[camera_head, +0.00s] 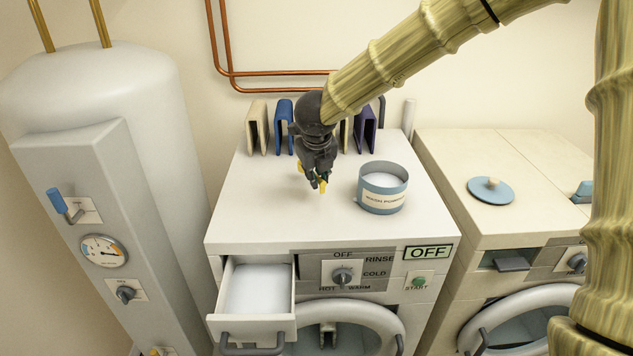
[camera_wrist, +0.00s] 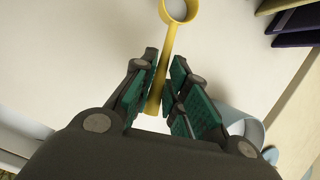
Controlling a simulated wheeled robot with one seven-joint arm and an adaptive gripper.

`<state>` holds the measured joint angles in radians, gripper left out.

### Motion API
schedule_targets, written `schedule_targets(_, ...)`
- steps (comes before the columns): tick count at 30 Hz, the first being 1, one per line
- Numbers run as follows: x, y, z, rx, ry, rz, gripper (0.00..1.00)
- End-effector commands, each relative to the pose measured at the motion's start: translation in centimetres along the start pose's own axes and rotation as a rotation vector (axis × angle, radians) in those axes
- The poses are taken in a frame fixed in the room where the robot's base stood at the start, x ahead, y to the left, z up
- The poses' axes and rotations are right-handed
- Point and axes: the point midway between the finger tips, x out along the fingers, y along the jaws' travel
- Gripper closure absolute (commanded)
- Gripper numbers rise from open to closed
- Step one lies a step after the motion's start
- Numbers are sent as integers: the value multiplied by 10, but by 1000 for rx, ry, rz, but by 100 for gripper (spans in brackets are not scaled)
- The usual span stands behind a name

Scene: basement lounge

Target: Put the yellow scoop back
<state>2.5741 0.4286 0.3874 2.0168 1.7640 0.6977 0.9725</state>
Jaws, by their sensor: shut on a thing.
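My gripper (camera_head: 316,180) is above the top of the left washing machine, left of the tub. In the wrist view my gripper (camera_wrist: 163,100) is shut on the handle of the yellow scoop (camera_wrist: 168,45). The scoop's round bowl extends away from the fingers and shows white inside; I cannot tell if that is powder. In the head view only small bits of the yellow scoop (camera_head: 323,186) show at the fingers. The open blue-grey tub (camera_head: 382,198), labelled and holding white powder, stands on the machine. Its rim shows partly behind the finger in the wrist view (camera_wrist: 235,115).
A drawer (camera_head: 255,325) filled with white stands open at the machine's front left. Upright coloured items (camera_head: 284,126) stand along the back edge. A blue lid (camera_head: 491,191) lies on the right machine. A white boiler (camera_head: 95,85) stands at left. The machine's front-left top is clear.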

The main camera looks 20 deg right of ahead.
Motion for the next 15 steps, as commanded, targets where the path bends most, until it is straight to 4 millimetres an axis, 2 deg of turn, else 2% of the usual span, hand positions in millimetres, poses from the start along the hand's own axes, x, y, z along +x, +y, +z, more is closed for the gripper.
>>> schedule_targets(2,2,-1,6,0,1,0,100)
schedule_targets(9,30,5,-6,-3,2,-1,100)
schedule_targets(15,35,6,-8,1,0,0,100)
